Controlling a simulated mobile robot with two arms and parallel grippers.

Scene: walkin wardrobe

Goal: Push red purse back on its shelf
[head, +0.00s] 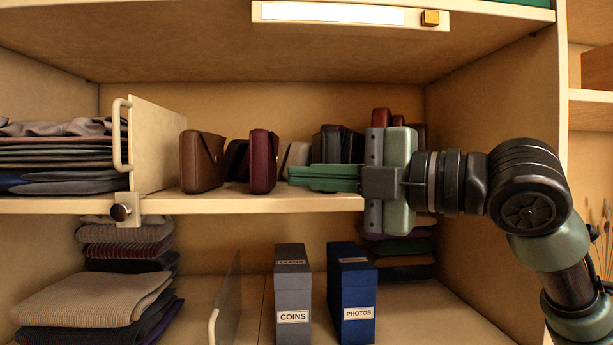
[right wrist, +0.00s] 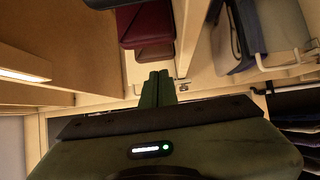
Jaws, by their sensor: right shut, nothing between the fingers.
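The red purse (head: 263,162) stands upright on the middle shelf, close to the shelf's front edge, in the head view. In the right wrist view a dark red purse (right wrist: 150,24) shows beyond the fingers; it looks like the same one. My right gripper (head: 293,176) reaches in from the right with its green fingers shut and empty. Its fingertips point left, just right of the red purse, with a small gap in the picture. The shut fingers also show in the right wrist view (right wrist: 157,80). My left gripper is not in view.
A brown purse (head: 202,161) stands left of the red one, and several darker purses sit farther back. A divider with a handle (head: 155,147) separates folded clothes at the left. Grey (head: 292,295) and blue (head: 351,292) boxes stand below. The shelf above limits height.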

